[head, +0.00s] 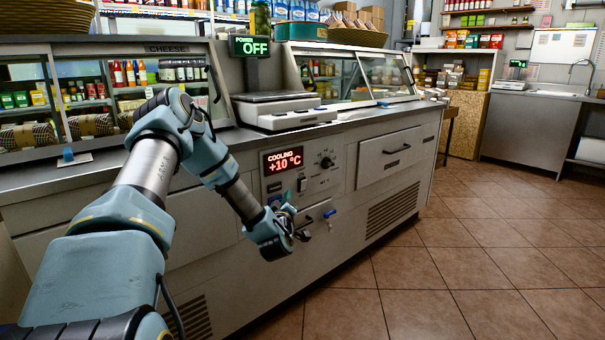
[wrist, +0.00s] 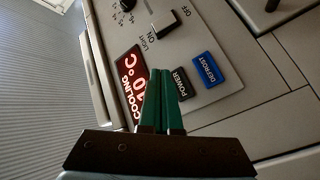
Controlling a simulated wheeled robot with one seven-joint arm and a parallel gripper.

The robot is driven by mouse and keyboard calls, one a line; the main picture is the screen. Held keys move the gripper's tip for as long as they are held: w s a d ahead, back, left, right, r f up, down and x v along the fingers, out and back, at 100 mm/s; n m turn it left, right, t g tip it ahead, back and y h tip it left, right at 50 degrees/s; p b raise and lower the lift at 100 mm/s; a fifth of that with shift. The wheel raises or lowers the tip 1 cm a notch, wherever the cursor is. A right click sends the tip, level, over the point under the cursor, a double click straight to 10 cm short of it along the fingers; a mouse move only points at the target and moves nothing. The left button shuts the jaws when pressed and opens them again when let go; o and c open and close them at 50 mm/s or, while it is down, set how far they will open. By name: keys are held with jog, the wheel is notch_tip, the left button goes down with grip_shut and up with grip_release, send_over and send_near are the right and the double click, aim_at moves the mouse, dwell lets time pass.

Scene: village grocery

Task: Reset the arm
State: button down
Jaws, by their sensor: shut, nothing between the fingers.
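My arm reaches across the head view from the lower left and bends down toward the front of the counter. My gripper (head: 301,229) is low in front of the counter's control panel. In the wrist view my gripper (wrist: 161,75) shows two green fingers together, with nothing between them. Their tips overlap the panel area between the red cooling display (wrist: 131,84) and the black power switch (wrist: 181,84). I cannot tell whether the fingers touch the panel.
The counter (head: 410,125) carries a scale (head: 285,108) and glass display cases (head: 350,75). The panel has a blue defrost switch (wrist: 205,69) and a light switch (wrist: 172,24). Tiled floor (head: 450,250) on the right is clear.

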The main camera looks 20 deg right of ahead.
jog(key=shift+s+d, duration=0.4)
jog(key=shift+s, duration=0.4)
jog(key=s+a+r+m+g+y, duration=0.35)
jog(key=s+a+g, duration=0.45)
jog(key=s+a, duration=0.6)
jog(key=s+a+r+m+g+y, duration=0.35)
jog(key=s+a+g, duration=0.45)
jog(key=s+a, duration=0.6)
notch_tip(320, 180, up, 21)
jog(key=s+d+p, duration=0.1)
jog(key=p, duration=2)
jog(key=shift+s+f+h+p, duration=0.15)
jog(key=shift+f+h+p, duration=0.05)
jog(key=shift+h+p, duration=0.2)
